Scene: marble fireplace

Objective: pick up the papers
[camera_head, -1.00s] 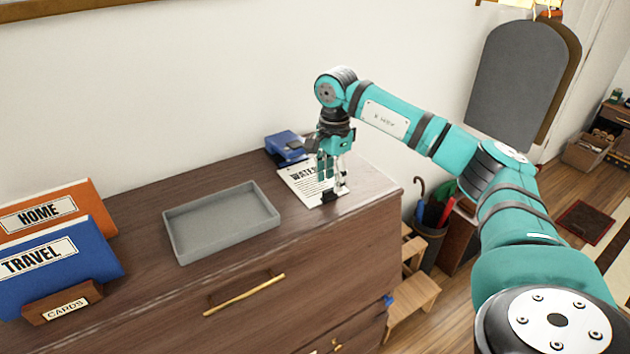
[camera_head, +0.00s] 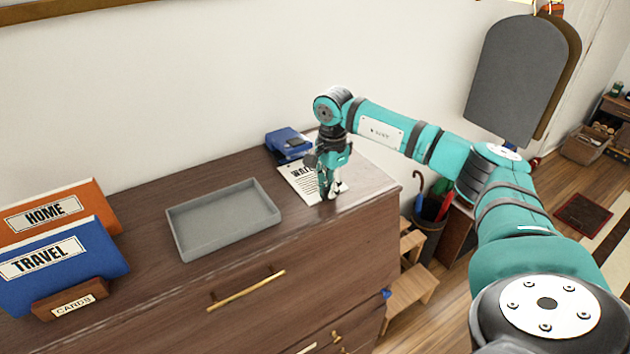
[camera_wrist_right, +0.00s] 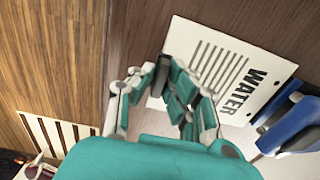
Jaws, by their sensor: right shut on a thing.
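The papers (camera_head: 299,180) are a white sheet or stack headed "WATER" with printed lines, lying on the dresser top near its right end. They also show in the right wrist view (camera_wrist_right: 222,70), with a small hole in a corner. My right gripper (camera_head: 329,193) points down at their front edge and is shut on them. In the right wrist view its fingers (camera_wrist_right: 165,85) cover part of that edge. A small dark piece shows between the fingers; I cannot tell whether it is a clip or a finger pad. My left gripper is out of view.
A blue hole punch or similar device (camera_head: 287,142) stands just behind the papers. An empty grey tray (camera_head: 222,222) sits to their left. Orange HOME and blue TRAVEL folders (camera_head: 62,262) and a CARDS holder (camera_head: 70,300) stand at the far left. The dresser's right edge is close.

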